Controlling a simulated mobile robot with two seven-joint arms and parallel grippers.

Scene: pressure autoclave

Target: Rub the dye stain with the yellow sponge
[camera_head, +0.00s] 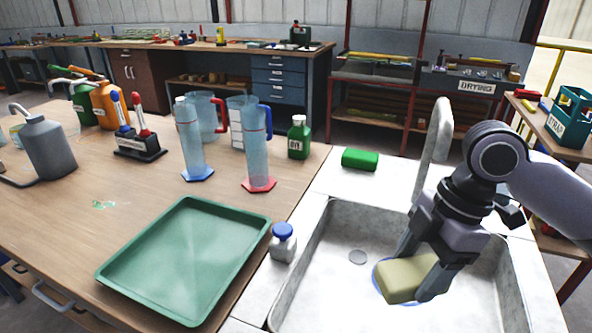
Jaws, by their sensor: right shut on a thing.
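The yellow sponge (404,280) is a pale yellow block low in the sink, between the fingers of my right gripper (416,270). My right gripper is shut on it. A blue-rimmed round thing (377,283) shows partly beneath the sponge; the sponge hides most of it, and I cannot tell if they touch. A small green dye stain (104,204) lies on the wooden bench top, left of the green tray and far from the sponge. My left gripper is not in view.
The sink (318,258) has raised walls and a tall tap (437,140). A green tray (205,255) and a blue-capped bottle (283,243) stand left of it. Measuring cylinders (257,150) and a grey wash bottle (48,147) stand on the bench. The wood around the stain is clear.

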